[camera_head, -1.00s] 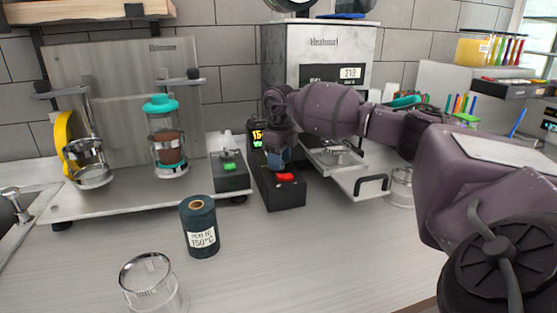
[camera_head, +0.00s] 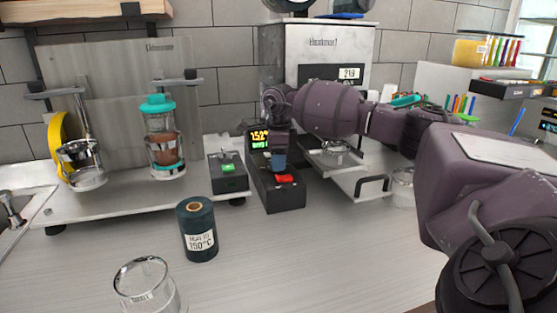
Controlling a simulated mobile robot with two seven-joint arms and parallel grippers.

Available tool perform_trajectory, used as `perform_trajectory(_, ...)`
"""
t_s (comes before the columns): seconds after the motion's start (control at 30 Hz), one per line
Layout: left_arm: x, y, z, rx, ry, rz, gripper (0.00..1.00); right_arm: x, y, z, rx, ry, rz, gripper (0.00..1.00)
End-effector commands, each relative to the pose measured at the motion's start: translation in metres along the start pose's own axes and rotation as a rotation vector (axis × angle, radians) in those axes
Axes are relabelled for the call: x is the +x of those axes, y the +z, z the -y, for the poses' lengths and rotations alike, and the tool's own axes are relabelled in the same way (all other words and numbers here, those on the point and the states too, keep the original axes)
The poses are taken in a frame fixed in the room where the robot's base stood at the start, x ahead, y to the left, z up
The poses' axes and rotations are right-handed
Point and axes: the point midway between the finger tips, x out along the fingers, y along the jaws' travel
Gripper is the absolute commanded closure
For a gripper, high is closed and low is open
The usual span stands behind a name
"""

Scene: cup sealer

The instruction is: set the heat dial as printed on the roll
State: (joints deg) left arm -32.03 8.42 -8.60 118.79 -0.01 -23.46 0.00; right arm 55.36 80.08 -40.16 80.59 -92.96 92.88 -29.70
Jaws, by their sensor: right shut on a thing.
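The dark film roll (camera_head: 198,230) stands upright on the counter, its label reading 150°C. The black control box (camera_head: 281,198) stands behind it to the right, with a red switch (camera_head: 285,179) on top. Its display (camera_head: 260,140) shows a yellow number that looks like 152 above green text. My right gripper (camera_head: 278,162) reaches down over the box behind the red switch and is shut on the heat dial, which its fingers hide. My left gripper is not in view.
A grey box with a green switch (camera_head: 228,173) stands left of the control box. A clear cup (camera_head: 146,286) stands in front of the roll. The metal sealer (camera_head: 330,50) is behind my right arm, with a handled drawer (camera_head: 372,184) out.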

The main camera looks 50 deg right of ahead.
Motion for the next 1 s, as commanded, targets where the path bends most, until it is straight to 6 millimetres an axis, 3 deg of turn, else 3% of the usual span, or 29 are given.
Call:
perform_trajectory(0.23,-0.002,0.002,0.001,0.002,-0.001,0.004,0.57,-0.001,0.0,0.0,-0.001,-0.002,0.001,0.8)
perform_trajectory(0.27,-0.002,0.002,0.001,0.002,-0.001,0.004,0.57,-0.001,0.0,0.0,-0.001,-0.002,0.001,0.53)
perform_trajectory(0.4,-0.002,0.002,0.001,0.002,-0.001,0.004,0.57,-0.001,0.0,0.0,0.0,-0.001,0.001,0.36)
perform_trajectory(0.73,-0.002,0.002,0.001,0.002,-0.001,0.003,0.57,-0.005,0.0,0.0,0.0,-0.002,0.002,0.36)
perform_trajectory(1.0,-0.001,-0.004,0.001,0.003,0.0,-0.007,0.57,-0.045,0.0,0.001,0.001,-0.005,0.004,0.36)
